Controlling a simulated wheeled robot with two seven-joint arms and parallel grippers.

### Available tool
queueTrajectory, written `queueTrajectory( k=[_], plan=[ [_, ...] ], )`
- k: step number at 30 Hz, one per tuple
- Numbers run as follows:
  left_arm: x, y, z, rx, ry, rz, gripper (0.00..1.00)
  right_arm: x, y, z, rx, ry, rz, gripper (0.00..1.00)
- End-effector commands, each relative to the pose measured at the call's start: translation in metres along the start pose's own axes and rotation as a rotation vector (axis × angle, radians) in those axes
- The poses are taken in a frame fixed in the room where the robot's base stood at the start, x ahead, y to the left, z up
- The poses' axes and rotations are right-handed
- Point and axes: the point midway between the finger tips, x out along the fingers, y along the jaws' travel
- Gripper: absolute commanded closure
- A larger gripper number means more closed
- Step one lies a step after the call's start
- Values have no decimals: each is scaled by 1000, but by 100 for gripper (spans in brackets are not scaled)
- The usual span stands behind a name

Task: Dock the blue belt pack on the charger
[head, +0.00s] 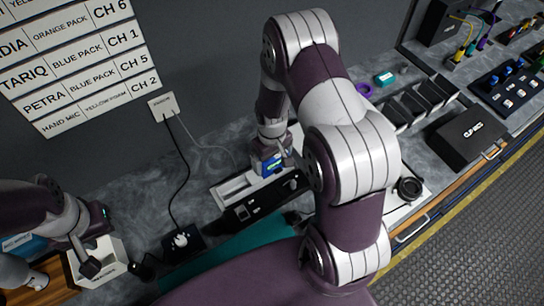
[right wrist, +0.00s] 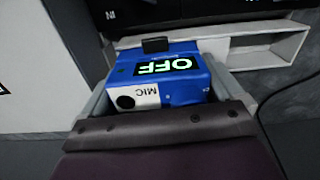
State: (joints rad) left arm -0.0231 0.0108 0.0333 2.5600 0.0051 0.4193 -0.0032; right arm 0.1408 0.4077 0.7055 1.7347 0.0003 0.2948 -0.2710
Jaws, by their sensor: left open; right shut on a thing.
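The blue belt pack (right wrist: 165,75) is between the fingers of my right gripper (right wrist: 160,95) in the right wrist view. Its display reads OFF and a white patch reads MIC. In the head view the blue pack (head: 272,166) shows below my right gripper (head: 270,155), over a white and black unit (head: 238,192) that looks like the charger. Whether the pack touches this unit is hidden. A white open frame (right wrist: 262,48) shows beyond the pack in the right wrist view. My left gripper (head: 92,240) is open at the far left, by a white box (head: 98,264).
A wall sign (head: 75,60) lists packs and channels. A wall socket (head: 162,105) has cables running down to the counter. A black case (head: 468,135), a purple ring (head: 364,89) and a dark rack (head: 415,100) stand to the right. My right arm hides the middle of the counter.

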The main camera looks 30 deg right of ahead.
Motion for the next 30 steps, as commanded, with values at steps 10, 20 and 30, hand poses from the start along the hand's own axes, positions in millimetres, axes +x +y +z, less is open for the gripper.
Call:
queueTrajectory(
  k=[10, 20, 30],
  plan=[
    [2, 0, 0, 0, 0, 0, 52, -4, 0, -1, 0, 3, 1, 0],
    [15, 0, 2, 0, 0, 0, 52, -83, 0, -1, 0, 7, 2, 0],
    [18, 0, 2, 0, 0, 0, 52, -126, 0, 0, 0, 1, 0, 0]
  ],
)
